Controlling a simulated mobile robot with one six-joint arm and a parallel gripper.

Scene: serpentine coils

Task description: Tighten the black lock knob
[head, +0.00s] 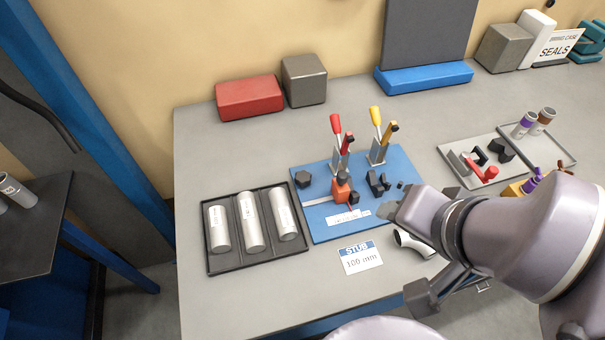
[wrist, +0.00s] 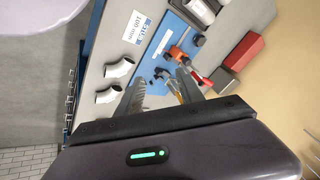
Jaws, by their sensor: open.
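A blue fixture board (head: 318,222) lies on the bench. A black faceted knob (head: 303,179) sits at its left back corner; I cannot tell whether it is the lock knob. An orange block (head: 341,190) with a dark top stands at mid-board, and black jaw-like blocks (head: 378,183) sit right of it with a small black piece (head: 401,184) beside them. My gripper (head: 388,211) is at the board's right front edge, apart from these parts. In the wrist view my gripper (wrist: 160,82) is open and empty, its fingers spread toward the board.
Red-handled (head: 336,124) and yellow-handled (head: 376,116) levers stand at the board's back. A dark tray (head: 233,267) with three metal tubes lies left. A "STUB 100 mm" card (head: 361,258) lies in front, near a pipe elbow (head: 414,243). Parts trays (head: 462,176) stand right.

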